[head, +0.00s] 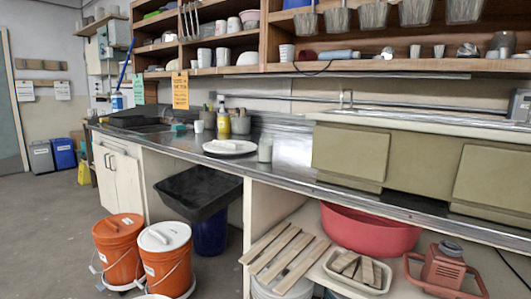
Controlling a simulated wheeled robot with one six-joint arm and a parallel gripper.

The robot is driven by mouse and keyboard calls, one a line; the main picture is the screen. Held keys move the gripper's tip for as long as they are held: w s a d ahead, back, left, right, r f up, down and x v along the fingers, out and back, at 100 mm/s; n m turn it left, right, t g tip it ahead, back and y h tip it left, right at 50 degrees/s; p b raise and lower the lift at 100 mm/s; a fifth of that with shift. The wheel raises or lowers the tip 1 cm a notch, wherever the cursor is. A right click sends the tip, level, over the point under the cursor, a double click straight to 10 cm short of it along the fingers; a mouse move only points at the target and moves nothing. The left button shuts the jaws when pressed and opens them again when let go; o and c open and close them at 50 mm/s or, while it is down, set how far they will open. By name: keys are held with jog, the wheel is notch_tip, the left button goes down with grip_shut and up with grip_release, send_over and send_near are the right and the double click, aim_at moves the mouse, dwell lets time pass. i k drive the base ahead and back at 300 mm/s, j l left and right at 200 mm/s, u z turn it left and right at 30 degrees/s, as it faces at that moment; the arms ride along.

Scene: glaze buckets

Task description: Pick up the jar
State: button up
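A small pale, greenish-white jar (265,151) stands upright on the metal counter (290,172), near its front edge. It is just right of a round white plate (215,149) with a white block-like item on it. I cannot tell whether jar and plate touch. My gripper is not in view, so its state and its distance from the jar do not show.
A yellow bottle (223,125) and a white cup (199,127) stand behind the plate. A greenish box-like unit (350,155) rises right of the jar. Shelves (390,66) hang above. Orange buckets (117,245) stand on the floor, which is open at left.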

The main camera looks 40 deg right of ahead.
aim_at(266, 142)
jog(key=z, duration=0.5)
jog(key=i+j+z, duration=0.15)
jog(key=i+z, duration=0.25)
jog(key=i+j+z, duration=0.2)
jog(key=z, duration=0.15)
jog(key=i+j+z, duration=0.25)
jog(key=z, duration=0.15)
jog(key=i+j, duration=0.2)
jog(key=j, duration=0.15)
jog(key=i+j, duration=0.2)
jog(key=j, duration=0.2)
jog(key=i+j+z, duration=0.1)
jog(key=i+j, duration=0.15)
jog(key=j, duration=0.1)
